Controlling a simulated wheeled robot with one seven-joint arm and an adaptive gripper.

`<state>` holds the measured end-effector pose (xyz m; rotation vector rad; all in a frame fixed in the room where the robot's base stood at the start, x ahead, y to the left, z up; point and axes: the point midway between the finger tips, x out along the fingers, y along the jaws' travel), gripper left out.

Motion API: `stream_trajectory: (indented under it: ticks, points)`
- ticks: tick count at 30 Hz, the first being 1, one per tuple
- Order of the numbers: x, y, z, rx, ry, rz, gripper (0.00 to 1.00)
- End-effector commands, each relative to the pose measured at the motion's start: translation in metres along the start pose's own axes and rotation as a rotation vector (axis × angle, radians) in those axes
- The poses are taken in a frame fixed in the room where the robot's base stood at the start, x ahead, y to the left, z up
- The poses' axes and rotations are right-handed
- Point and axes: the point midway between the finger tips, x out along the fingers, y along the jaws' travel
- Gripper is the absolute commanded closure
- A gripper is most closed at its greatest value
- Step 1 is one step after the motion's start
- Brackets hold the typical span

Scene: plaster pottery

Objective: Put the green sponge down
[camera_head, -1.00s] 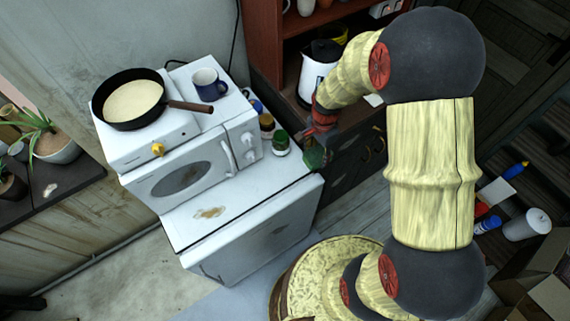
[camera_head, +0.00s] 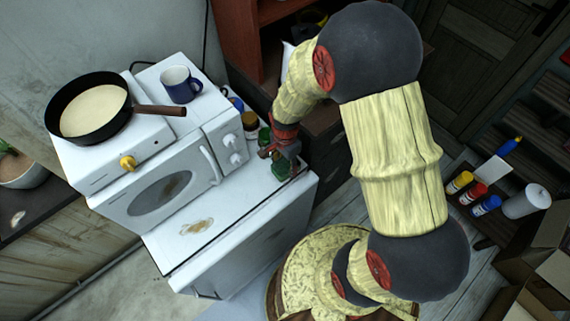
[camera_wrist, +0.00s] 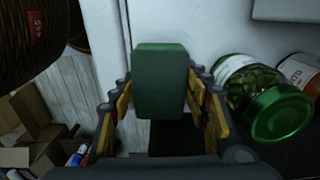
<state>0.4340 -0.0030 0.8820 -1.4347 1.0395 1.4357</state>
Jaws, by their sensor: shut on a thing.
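The green sponge (camera_wrist: 161,82) is a dark green block between the two fingers of my gripper (camera_wrist: 160,108) in the wrist view. My gripper is shut on it. In the head view my gripper (camera_head: 283,162) is at the right part of the white counter top (camera_head: 235,208), with the sponge (camera_head: 281,168) at its fingertips. I cannot tell whether the sponge touches the surface.
A green-lidded jar (camera_wrist: 275,108) stands close beside my gripper, with another jar (camera_wrist: 300,72) behind it. The counter's front left is clear except for a stain.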

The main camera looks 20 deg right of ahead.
Motion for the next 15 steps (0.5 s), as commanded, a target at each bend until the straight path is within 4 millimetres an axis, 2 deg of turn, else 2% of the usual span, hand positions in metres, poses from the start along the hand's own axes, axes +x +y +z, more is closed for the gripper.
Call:
stream_trajectory:
  ticks: [11,12,15]
  points:
    - [0.0031,-0.0005,0.0003,-0.001,0.0,-0.001,0.68]
    - [0.003,-0.0006,0.0003,-0.001,0.0,-0.001,0.52]
    - [0.0025,-0.0007,0.0003,-0.001,0.0,-0.001,0.46]
